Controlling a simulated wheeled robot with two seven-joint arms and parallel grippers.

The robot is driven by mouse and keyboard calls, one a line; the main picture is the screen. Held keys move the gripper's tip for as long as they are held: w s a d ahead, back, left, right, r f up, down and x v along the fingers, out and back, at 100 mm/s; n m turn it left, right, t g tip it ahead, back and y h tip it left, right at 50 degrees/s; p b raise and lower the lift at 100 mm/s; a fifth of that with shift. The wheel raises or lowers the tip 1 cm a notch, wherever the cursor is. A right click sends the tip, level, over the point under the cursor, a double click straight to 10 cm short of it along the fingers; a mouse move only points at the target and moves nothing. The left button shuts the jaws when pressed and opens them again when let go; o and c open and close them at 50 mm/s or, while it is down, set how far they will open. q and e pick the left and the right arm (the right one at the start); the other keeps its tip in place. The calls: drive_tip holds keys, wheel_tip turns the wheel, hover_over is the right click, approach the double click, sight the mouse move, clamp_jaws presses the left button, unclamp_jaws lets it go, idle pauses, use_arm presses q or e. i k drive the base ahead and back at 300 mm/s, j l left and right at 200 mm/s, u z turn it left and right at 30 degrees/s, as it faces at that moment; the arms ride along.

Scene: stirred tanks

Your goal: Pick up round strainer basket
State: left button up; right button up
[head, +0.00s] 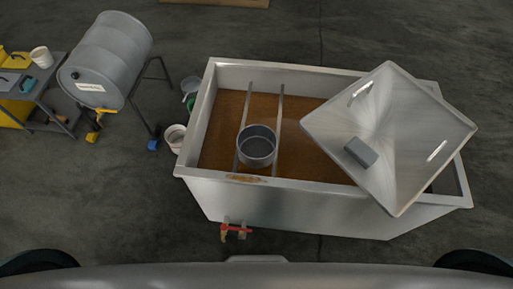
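The round strainer basket (257,146) is a dark grey, open-topped cylinder. It sits across two parallel metal rails (279,110) that span a large pale metal tank (330,197). Brown liquid or residue (313,151) shows inside the tank below the basket. The basket appears upright, near the tank's front wall. Neither of my grippers is in the head view.
A square metal lid (403,121) with a grey block (361,152) on it lies askew over the tank's right part. A red-handled valve (236,230) juts from the tank front. A grey drum (112,56) on a stand, buckets (175,136) and a cart (38,92) stand left.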

sight(256, 143)
drive_tip(key=k+l, duration=0.1)
drive_tip(key=l, duration=0.55)
drive_tip(key=k+l, duration=0.1)
drive_tip(key=l, duration=0.6)
